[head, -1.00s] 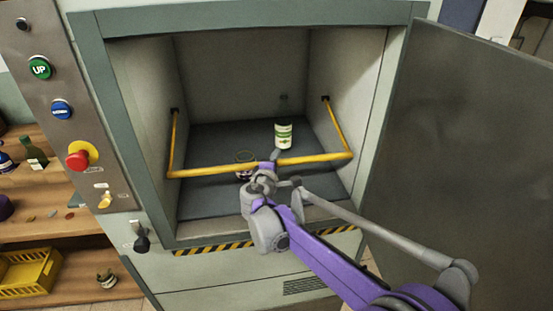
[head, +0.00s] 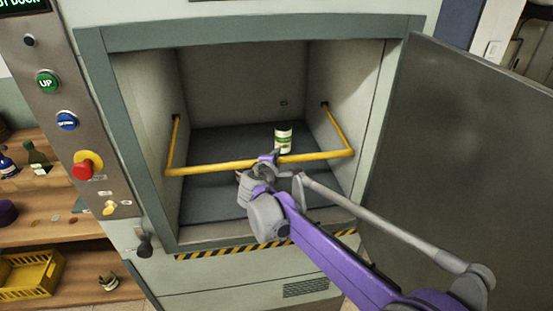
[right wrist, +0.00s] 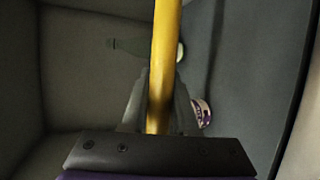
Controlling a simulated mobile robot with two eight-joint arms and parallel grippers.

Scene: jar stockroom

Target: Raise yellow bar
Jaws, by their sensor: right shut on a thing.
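The yellow bar (head: 210,168) is a U-shaped tube hinged to both side walls of an open, grey-lined cabinet, and its front rail spans the opening. My right gripper (head: 268,158) is shut on the rail, near its middle. In the right wrist view the bar (right wrist: 166,55) runs down between the fingers of my right gripper (right wrist: 158,115). My left gripper is not in view.
A purple-labelled jar (right wrist: 201,112) shows beside my fingers in the right wrist view. The open door (head: 465,150) stands at right, a button panel (head: 70,120) at left.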

